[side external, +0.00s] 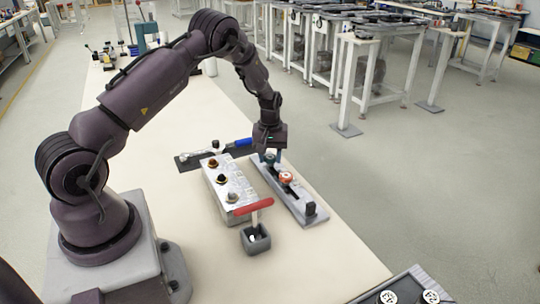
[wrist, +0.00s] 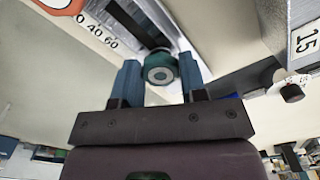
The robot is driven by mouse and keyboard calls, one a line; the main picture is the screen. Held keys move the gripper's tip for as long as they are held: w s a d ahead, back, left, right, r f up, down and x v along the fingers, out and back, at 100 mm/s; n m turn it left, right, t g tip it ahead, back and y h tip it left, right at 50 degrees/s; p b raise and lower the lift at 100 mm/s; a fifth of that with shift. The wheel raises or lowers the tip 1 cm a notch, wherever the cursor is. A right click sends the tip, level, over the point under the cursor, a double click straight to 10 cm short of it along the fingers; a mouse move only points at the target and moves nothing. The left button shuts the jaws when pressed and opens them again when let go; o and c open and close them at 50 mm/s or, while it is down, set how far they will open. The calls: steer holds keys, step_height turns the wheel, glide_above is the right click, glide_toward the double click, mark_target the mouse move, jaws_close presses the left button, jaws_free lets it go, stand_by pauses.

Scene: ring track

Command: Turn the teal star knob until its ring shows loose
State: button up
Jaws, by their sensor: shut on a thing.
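The teal star knob (wrist: 161,69) sits between my two blue fingertips in the wrist view. My gripper (wrist: 160,82) is shut on it. In the side external view my gripper (side external: 268,152) points down over the far end of the grey ring track (side external: 300,200), and the teal knob (side external: 269,157) is partly hidden by the fingers. A red and white round piece (side external: 286,178) sits farther along the track. The ring's tight or loose marking cannot be read in these frames.
A silver box with several round knobs (side external: 228,186) stands left of the track. A red-handled tool stands in a grey holder (side external: 256,240) in front. A dark bar with a blue end (side external: 240,143) lies behind. A tray (side external: 400,290) is at the bottom right. The table's right edge is close to the track.

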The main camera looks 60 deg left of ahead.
mark_target(270, 158)
steer(key=shift+s+d+f, duration=0.15)
steer(key=shift+d+f, duration=0.05)
steer(key=shift+f, duration=0.05)
steer(key=o, duration=0.9)
steer(key=shift+o, duration=0.2)
steer(key=shift+a+r, duration=0.1)
steer(key=shift+r, duration=0.3)
step_height(270, 158, up, 12)
steer(key=shift+r, duration=0.2)
